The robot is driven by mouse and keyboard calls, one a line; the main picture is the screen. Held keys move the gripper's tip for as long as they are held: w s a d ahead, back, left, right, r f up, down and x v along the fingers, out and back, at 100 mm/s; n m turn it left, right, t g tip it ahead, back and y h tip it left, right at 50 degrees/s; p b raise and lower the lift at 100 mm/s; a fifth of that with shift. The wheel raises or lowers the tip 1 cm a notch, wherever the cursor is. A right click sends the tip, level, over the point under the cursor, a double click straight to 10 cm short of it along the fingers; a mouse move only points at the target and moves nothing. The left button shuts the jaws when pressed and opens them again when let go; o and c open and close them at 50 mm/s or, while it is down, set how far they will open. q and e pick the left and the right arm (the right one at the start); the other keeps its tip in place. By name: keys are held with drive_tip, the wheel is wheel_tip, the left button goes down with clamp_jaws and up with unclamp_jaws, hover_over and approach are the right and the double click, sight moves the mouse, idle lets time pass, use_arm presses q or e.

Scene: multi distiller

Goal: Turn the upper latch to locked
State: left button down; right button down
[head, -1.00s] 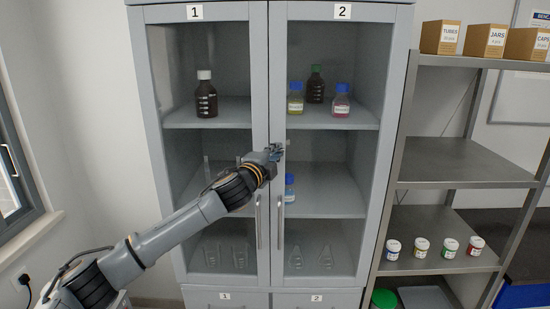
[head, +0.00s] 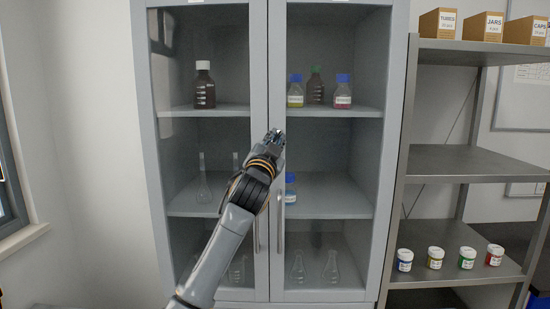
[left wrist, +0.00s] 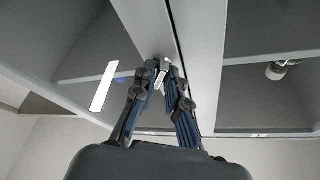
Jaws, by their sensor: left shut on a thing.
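My left gripper (head: 275,137) is at the seam between the two doors of the tall grey cabinet (head: 145,140), at about middle height. In the left wrist view its fingers (left wrist: 162,75) are shut on a small bright metal piece (left wrist: 160,66) at the door edge, which looks like the latch. The fingers hide most of the latch, so I cannot tell its turn angle. Both glass doors look closed. My right gripper is not in view.
Two vertical door handles, left (head: 256,228) and right (head: 280,222), hang below the gripper. Bottles and flasks stand behind the glass. An open metal shelf rack (head: 460,165) with boxes and small jars stands right of the cabinet. A window (head: 12,200) is at the left.

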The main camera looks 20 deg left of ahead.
use_arm(q)
drive_tip(key=n+y+b, duration=0.1)
drive_tip(key=n+b, duration=0.1)
drive_tip(key=n, duration=0.1)
drive_tip(key=n+y+b, duration=0.2)
drive_tip(key=n, duration=0.1)
drive_tip(key=n+y+b, duration=0.2)
drive_tip(key=n, duration=0.1)
drive_tip(key=shift+d, duration=0.25)
drive_tip(key=shift+r+n, duration=0.1)
drive_tip(key=shift+n, duration=0.3)
drive_tip(key=c, duration=1.4)
unclamp_jaws()
drive_tip(key=shift+w, duration=0.15)
drive_tip(key=v, duration=0.7)
drive_tip(key=shift+s, duration=0.25)
